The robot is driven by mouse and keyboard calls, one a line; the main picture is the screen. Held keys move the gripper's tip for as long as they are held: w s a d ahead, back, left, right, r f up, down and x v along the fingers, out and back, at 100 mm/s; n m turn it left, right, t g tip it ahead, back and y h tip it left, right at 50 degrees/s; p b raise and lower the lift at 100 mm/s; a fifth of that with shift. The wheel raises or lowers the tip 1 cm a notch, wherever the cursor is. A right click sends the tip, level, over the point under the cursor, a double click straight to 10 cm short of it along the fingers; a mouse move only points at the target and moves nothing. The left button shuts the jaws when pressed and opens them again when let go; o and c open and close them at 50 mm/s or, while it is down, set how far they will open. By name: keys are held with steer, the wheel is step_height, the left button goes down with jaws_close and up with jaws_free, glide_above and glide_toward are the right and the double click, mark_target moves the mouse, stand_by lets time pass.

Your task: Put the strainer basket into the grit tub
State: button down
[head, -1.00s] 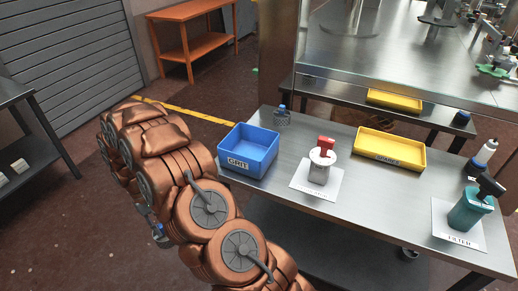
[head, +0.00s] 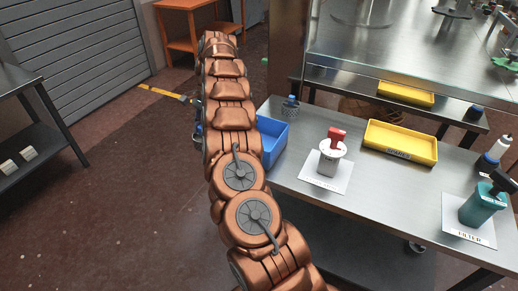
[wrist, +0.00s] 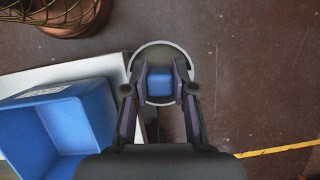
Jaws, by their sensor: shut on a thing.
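My gripper (wrist: 161,76) is shut on a blue block at the centre of a round, grey-rimmed thing, which appears to be the strainer basket (wrist: 160,88). It is over the floor, just off the table's edge, beside the grit tub. The grit tub (wrist: 98,105) is a blue open box at left in the wrist view, its inside bare where it shows. In the head view my arm hides most of the grit tub (head: 276,143) and nearly all of the gripper. A similar grey mesh basket with a blue top (head: 290,107) stands on the table behind the tub.
A yellow tray (head: 400,150) lies farther right. A teal filter bottle (head: 482,206) and a white bottle (head: 497,152) stand at the right end. A steel post rises behind the table.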

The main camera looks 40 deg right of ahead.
steer(key=s+d+r+m+t+h+p, duration=0.1)
steer(key=s+d+r+m+t, duration=0.15)
steer(key=d+r+m, duration=0.35)
steer(key=s+d+r+m+t+p, duration=0.1)
steer(key=s+d+r+m, duration=0.2)
steer(key=d+m, duration=0.35)
steer(key=shift+s+d+m+t+h+p, duration=0.9)
steer(key=shift+s+m+p, duration=1)
steer(key=shift+s, duration=2.35)
steer(key=shift+m, duration=0.25)
steer(key=shift+a+f+p, duration=0.15)
steer(key=shift+f+p, duration=1.1)
steer(key=shift+f, duration=3.85)
steer(key=shift+f, duration=0.1)
steer(key=c, duration=0.9)
jaws_free()
steer(key=shift+c, duration=0.2)
